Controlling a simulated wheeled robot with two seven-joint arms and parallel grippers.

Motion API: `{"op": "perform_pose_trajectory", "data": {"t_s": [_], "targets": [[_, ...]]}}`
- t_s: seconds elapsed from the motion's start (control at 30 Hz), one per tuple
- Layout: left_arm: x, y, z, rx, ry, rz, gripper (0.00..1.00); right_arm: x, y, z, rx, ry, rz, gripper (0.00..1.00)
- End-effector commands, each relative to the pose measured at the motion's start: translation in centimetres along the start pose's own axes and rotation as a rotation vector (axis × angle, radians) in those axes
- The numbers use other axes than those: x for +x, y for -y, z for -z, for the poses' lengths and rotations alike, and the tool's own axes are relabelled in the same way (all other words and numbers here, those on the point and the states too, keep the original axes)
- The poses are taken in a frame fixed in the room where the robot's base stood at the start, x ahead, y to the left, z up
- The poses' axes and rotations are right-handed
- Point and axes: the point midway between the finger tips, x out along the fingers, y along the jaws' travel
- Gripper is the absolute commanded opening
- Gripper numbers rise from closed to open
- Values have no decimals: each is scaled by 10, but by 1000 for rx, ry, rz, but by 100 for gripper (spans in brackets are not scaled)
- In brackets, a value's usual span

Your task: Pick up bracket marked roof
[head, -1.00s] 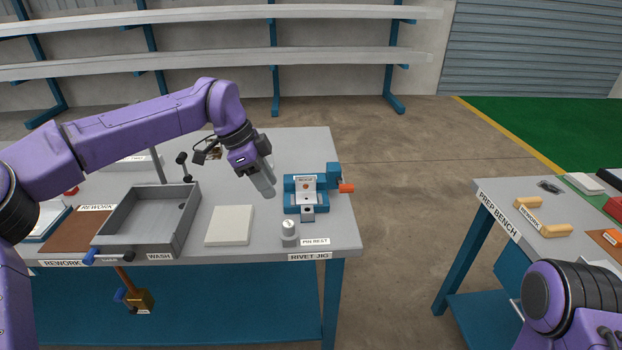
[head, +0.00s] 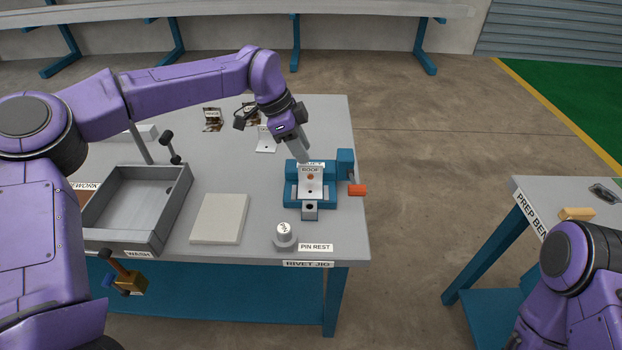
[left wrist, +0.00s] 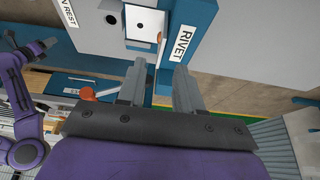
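The bracket marked ROOF (head: 311,185) is a pale plate with an orange spot, standing in the blue rivet jig (head: 291,196). My left gripper (head: 305,158) is just behind and above the bracket's upper edge. In the left wrist view its two grey fingers (left wrist: 161,84) are apart with nothing between them. A pale plate with a small dark hole (left wrist: 144,22) shows beyond the fingers there; I cannot tell whether it is the bracket or a jig part. Contact with the bracket cannot be made out.
An orange handle (head: 357,190) sticks out at the jig's right. The pin rest (head: 284,236), a pale slab (head: 219,219) and a grey wash tray (head: 158,225) are to the left. More brackets (head: 212,117) stand at the back. The prep bench (head: 540,190) is across a floor gap.

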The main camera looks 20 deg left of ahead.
Motion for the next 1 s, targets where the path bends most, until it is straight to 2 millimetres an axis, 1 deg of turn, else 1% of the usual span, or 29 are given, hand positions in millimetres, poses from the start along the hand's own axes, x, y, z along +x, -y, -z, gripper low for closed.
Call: {"op": "perform_pose_trajectory", "data": {"t_s": [0.13, 0.23, 0.33, 0.5, 0.53, 0.57, 0.6, 0.63, 1.0], "targets": [[26, -3, -2, 1, 4, -7, 35, -10, -1, 5, 0, -1, 1, 43], [43, -3, -3, 1, 4, -5, 35, -11, -1, 5, 0, -1, 1, 43], [50, -2, -3, 2, 2, -2, 35, -12, -1, 5, 0, -1, 1, 43], [50, -2, -3, 1, 2, -2, 35, -11, -1, 5, 0, -1, 1, 43], [50, -2, -3, 1, 2, -2, 32, -11, -1, 5, 0, -1, 1, 43], [50, -2, -3, 1, 2, -2, 22, -11, -1, 5, 0, -1, 1, 43], [50, -2, -3, 1, 2, -2, 9, -11, -1, 5, 0, -1, 1, 43], [50, -2, -3, 1, 2, -1, 0, -11, -1, 5, 0, -1, 1, 43], [48, -2, -2, 2, 1, 0, 0, -11, -1, 5, 0, -1, 1, 43]]}}
